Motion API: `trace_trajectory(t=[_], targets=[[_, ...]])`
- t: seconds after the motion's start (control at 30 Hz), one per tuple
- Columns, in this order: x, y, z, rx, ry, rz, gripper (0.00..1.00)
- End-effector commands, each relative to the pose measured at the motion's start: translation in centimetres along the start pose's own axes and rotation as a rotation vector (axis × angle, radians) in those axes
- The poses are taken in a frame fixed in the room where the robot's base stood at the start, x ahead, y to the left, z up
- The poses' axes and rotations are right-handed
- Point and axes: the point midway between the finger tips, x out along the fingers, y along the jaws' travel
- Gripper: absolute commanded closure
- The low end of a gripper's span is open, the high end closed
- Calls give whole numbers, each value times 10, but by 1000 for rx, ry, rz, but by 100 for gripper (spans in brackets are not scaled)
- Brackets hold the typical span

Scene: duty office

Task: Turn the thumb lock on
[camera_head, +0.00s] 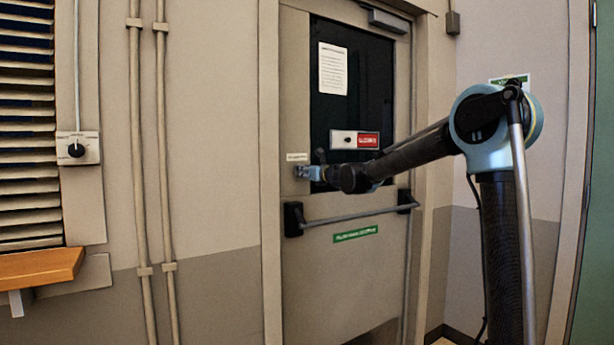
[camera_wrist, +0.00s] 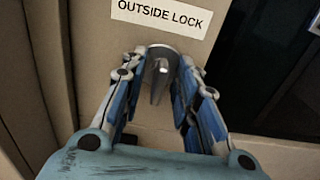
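The thumb lock (camera_wrist: 160,74) is a grey metal knob on the door, below a white label (camera_wrist: 163,14) reading "OUTSIDE LOCK". In the wrist view its turn piece points downward in the picture. My gripper (camera_wrist: 160,72) has one blue-and-grey finger on each side of the lock. The fingers are apart, and the fingertips are very close to the knob's sides; I cannot tell whether they touch it. In the head view my gripper (camera_head: 309,172) is at the left edge of the door (camera_head: 335,270), just under the small label (camera_head: 297,157), and hides the lock.
A push bar (camera_head: 355,214) crosses the door below my gripper. A red-and-white sign panel (camera_head: 355,139) is on the dark window (camera_head: 352,95). Two pipes (camera_head: 148,150), a dial box (camera_head: 77,149) and a wooden ledge (camera_head: 38,267) are to the left.

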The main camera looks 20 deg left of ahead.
Motion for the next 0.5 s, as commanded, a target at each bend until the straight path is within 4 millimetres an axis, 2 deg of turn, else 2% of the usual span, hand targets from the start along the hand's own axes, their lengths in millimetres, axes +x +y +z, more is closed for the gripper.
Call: trace_trajectory(t=[0.03,0.13,0.37,0.5], targets=[[0,0,0,0,0,0,78],[0,0,0,0,0,0,100],[0,-1,0,18,0,-1,100],[0,-1,0,132,0,-2,100]])
